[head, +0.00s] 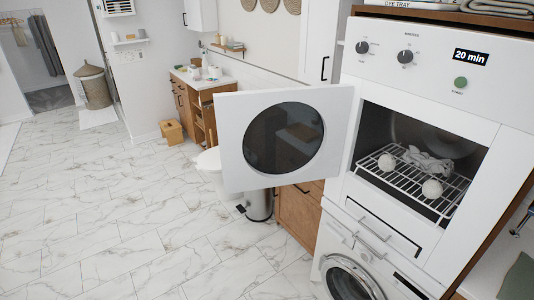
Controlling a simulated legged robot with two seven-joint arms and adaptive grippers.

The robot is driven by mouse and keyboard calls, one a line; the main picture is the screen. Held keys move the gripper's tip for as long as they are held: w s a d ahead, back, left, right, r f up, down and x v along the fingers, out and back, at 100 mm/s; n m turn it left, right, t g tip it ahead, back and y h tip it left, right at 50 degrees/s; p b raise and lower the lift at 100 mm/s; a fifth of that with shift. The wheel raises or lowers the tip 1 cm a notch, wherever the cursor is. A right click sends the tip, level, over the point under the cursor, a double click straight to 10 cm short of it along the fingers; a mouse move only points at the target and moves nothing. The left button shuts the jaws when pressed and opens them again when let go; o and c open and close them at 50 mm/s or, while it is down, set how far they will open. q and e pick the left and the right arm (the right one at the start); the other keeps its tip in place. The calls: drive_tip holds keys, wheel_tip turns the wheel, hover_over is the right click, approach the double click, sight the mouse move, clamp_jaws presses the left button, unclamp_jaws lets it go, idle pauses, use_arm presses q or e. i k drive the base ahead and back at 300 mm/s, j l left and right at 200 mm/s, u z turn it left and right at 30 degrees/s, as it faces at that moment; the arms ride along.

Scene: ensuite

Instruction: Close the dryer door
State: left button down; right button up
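The dryer (385,84) is the white machine on the right, stacked above a front-loading washer (345,281). Its door (228,150), a white panel with a round dark window, stands wide open to the left of the opening. Through the square opening (417,160) I see a wire rack (402,187) with two white balls and a crumpled grey cloth (428,162) on it. Neither of my grippers can be made out in the head view.
Behind the door are a wooden cabinet (297,217) and a partly hidden bin (259,206). A wooden vanity (186,105) stands farther back, with a small wooden box (171,132) on the floor. The marble-tiled floor (100,200) at left is clear.

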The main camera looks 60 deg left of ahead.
sight(268, 139)
drive_tip(key=k+z, duration=0.45)
drive_tip(key=z, duration=0.25)
drive_tip(key=k+l+z, duration=0.2)
drive_tip(key=z, duration=0.2)
drive_tip(key=j, duration=0.4)
drive_tip(key=k+j+z, duration=0.1)
drive_tip(key=j, duration=0.3)
drive_tip(key=k+j, duration=0.1)
drive_tip(key=j, duration=0.35)
drive_tip(key=k+j+z, duration=0.15)
drive_tip(key=j, duration=0.65)
drive_tip(key=k+j+z, duration=0.1)
drive_tip(key=j, duration=0.3)
